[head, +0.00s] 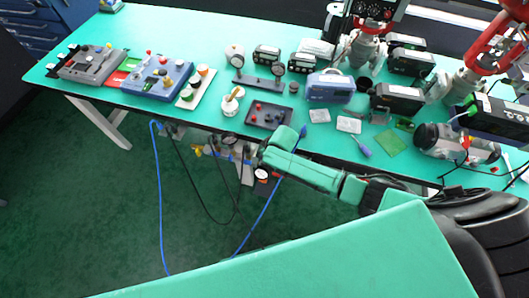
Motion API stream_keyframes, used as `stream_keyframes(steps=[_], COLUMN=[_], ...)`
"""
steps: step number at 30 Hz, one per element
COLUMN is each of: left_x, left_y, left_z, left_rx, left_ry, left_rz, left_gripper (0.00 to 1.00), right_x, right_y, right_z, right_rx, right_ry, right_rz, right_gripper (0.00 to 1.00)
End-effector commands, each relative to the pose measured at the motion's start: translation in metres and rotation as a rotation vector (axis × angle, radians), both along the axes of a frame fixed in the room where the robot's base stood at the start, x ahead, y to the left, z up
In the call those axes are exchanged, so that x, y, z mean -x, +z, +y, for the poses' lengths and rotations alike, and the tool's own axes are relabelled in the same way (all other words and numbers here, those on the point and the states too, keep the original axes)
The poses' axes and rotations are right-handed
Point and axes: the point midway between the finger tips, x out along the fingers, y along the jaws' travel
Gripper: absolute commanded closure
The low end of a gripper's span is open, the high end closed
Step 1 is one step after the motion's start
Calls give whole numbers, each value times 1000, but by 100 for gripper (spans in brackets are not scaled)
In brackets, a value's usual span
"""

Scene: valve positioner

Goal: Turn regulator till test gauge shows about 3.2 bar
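A small round white-faced gauge (262,173) sits below the table's front edge, too small to read. It is close to a cluster of pneumatic fittings (222,150) with some yellow and red parts. I cannot tell which fitting is the regulator. A two-dial gauge stand (258,82) is on the tabletop; its readings are not legible. My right arm comes in from the right and ends just in front of the table edge, beside the fittings and gauge. Its fingers are not clearly visible, so I cannot tell contact or opening. My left gripper is not in view.
The green table (210,50) holds a blue valve unit (157,80), a grey unit (92,66), a black tray (268,115) and a blue case (330,88). A blue hose (160,200) and black cables hang to the floor. The floor in front is clear.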

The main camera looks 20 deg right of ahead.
Motion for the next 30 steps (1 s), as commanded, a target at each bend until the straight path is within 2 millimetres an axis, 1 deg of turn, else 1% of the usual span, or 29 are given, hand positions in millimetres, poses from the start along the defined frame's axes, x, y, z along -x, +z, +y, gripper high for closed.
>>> stream_keyframes(steps=[15,16,17,18,26,30], left_x=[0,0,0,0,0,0], left_y=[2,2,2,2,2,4], left_z=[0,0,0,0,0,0], left_rx=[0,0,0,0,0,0], left_ry=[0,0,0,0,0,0], left_rz=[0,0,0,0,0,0], left_gripper=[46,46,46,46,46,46], right_x=[-2,-2,-2,-1,-1,2], right_y=[1,1,1,1,1,8], right_z=[0,0,0,0,0,-1], right_rx=[0,0,0,0,0,-2], right_ry=[-20,-20,-20,-19,-19,-18], right_rz=[-4,-4,-4,-3,-1,-1], right_gripper=[100,76,65,57,57,57])
